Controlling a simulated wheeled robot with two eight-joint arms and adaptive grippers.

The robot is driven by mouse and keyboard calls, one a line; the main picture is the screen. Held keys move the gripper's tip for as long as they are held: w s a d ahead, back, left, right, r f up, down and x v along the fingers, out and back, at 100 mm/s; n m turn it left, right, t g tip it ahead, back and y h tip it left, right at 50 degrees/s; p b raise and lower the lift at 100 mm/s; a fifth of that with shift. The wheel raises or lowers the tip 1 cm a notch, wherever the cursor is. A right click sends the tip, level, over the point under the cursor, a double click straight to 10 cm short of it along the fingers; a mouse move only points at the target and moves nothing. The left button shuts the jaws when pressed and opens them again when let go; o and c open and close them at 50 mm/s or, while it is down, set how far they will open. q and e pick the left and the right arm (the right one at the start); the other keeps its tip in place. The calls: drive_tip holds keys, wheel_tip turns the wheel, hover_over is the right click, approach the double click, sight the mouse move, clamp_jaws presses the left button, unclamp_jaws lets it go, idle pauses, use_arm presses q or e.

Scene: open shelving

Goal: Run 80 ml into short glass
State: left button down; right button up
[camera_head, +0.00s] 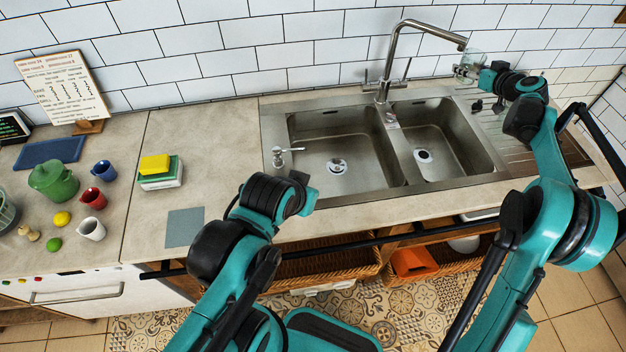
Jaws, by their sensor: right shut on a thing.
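The short glass (474,60) is clear and hard to make out at the upper right, near the spout end of the metal tap (404,55). My right gripper (466,72) is shut on the glass, beside and just under the spout. I cannot tell whether the glass holds water or whether water runs.
The double-bowl sink (290,165) fills the counter middle. Sponges (158,170), a green pot (54,181) and several cups are at left. The counter (200,130) left of the sink is mostly clear.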

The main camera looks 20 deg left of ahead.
drive_tip(key=shift+r, duration=0.25)
drive_tip(key=s+d+f+m+h+b, duration=0.1)
drive_tip(key=s+f, duration=0.3)
drive_tip(key=s, duration=0.8)
drive_tip(key=s+d+f+m+t+h+b, duration=0.1)
drive_tip(key=s+d+f, duration=0.3)
drive_tip(key=s, duration=0.8)
drive_tip(key=s+d+f+m+h+b, duration=0.1)
drive_tip(key=s+d+f+b, duration=0.2)
drive_tip(key=s, duration=0.9)
drive_tip(key=shift+d+f+t, duration=0.15)
drive_tip(key=shift+f+t, duration=0.25)
drive_tip(key=shift+f, duration=0.25)
